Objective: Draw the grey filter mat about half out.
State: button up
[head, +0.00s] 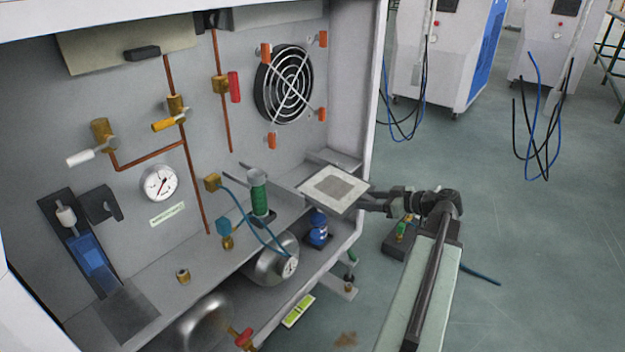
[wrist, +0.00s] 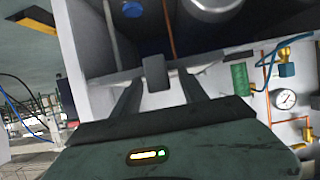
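My gripper (head: 368,201) is at the plate's right corner. In the wrist view its fingers (wrist: 158,78) are spread on either side of the tab, with gaps showing. Whether the fingertips reach past the tab is unclear.
A green column (head: 258,193) and a blue-topped bottle (head: 318,230) stand near the plate. The round fan grille (head: 284,84) is on the panel above. The cabinet's right wall (head: 352,80) stands close behind. Open floor (head: 530,230) lies to the right.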

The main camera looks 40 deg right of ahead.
jog(key=p+v, duration=0.3)
jog(key=v, duration=0.4)
jog(key=shift+s, duration=0.3)
jog(key=shift+d+r, duration=0.15)
